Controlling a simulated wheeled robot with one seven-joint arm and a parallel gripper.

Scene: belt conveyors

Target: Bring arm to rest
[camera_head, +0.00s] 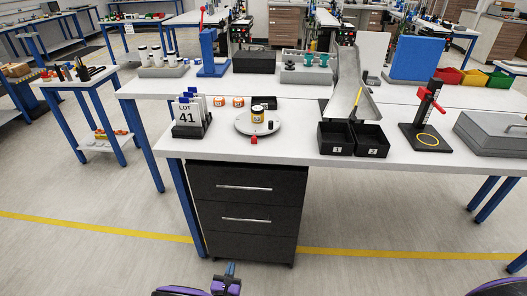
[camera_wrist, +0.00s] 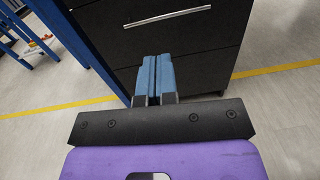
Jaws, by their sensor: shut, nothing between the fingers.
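My gripper (camera_wrist: 153,80) shows in the wrist view with its two blue fingers side by side, shut and empty. It points toward the black drawer cabinet (camera_wrist: 215,50) under the table. In the head view my gripper (camera_head: 230,269) is at the bottom edge, low in front of the cabinet (camera_head: 246,207) and below the tabletop. Nothing is held. Parts of my own purple and black arm show at the bottom of the head view.
The white table (camera_head: 290,150) holds a LOT 41 rack (camera_head: 190,120), a round turntable (camera_head: 242,124) with a jar, two black bins (camera_head: 352,140), a red-handled press (camera_head: 428,120) and a grey case (camera_head: 490,133). The floor before the table is clear, with a yellow line (camera_head: 100,227).

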